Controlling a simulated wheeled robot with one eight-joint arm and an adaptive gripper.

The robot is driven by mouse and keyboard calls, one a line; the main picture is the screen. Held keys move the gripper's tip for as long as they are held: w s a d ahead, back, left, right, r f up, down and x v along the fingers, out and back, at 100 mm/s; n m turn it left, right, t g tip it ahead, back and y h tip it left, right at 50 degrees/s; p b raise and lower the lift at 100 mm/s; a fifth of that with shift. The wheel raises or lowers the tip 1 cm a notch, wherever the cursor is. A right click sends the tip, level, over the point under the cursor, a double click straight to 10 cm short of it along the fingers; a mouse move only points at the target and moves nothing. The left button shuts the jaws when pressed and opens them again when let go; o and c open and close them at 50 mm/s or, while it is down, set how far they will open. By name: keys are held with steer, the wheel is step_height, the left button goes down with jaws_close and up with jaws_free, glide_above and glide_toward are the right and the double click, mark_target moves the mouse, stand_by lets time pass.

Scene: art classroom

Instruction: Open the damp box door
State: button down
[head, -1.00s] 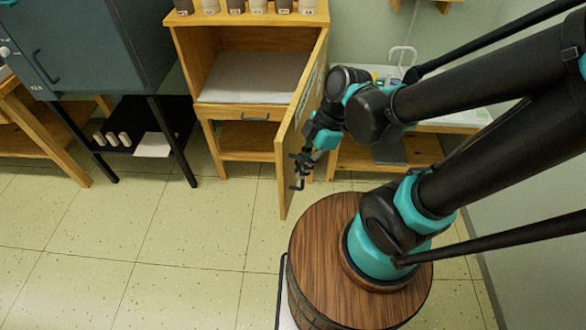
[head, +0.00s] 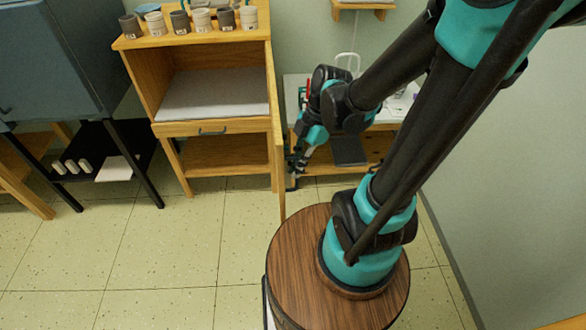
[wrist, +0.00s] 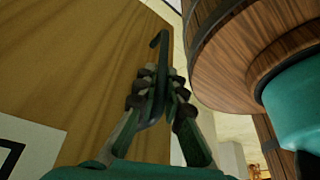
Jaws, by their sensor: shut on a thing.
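The damp box (head: 197,134) is a wooden cabinet with an open front and a pale slab inside. Its wooden door (head: 277,130) is hinged at the right side and stands well open, seen nearly edge-on in the head view. My gripper (head: 291,178) is on the door's outer right face, low down near its free edge. In the wrist view my gripper (wrist: 158,88) is shut on the dark door handle (wrist: 157,42), whose hooked end sticks out past the fingers. The wooden door face (wrist: 90,70) fills the left of that view.
Several cups (head: 201,20) stand on top of the cabinet. A blue-grey cabinet (head: 55,55) stands at left. A low table (head: 380,120) is behind my arm. The tiled floor (head: 150,250) in front is clear.

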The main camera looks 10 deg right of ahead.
steer(key=shift+w, duration=0.1)
steer(key=c, duration=1.6)
jaws_free()
steer(key=v, duration=1.2)
steer(key=shift+f, duration=0.1)
steer(key=w+d+f+m+t+h, duration=0.1)
steer(key=d+f+m+t+h, duration=0.1)
steer(key=f+m, duration=0.4)
steer(key=w+d+f+m+t+h, duration=0.1)
steer(key=d+f+m+t, duration=0.3)
steer(key=m, duration=1.3)
step_height(320, 180, down, 2)
steer(key=shift+w+d+f+h, duration=0.15)
steer(key=shift+d+h, duration=0.35)
steer(key=shift+d, duration=0.5)
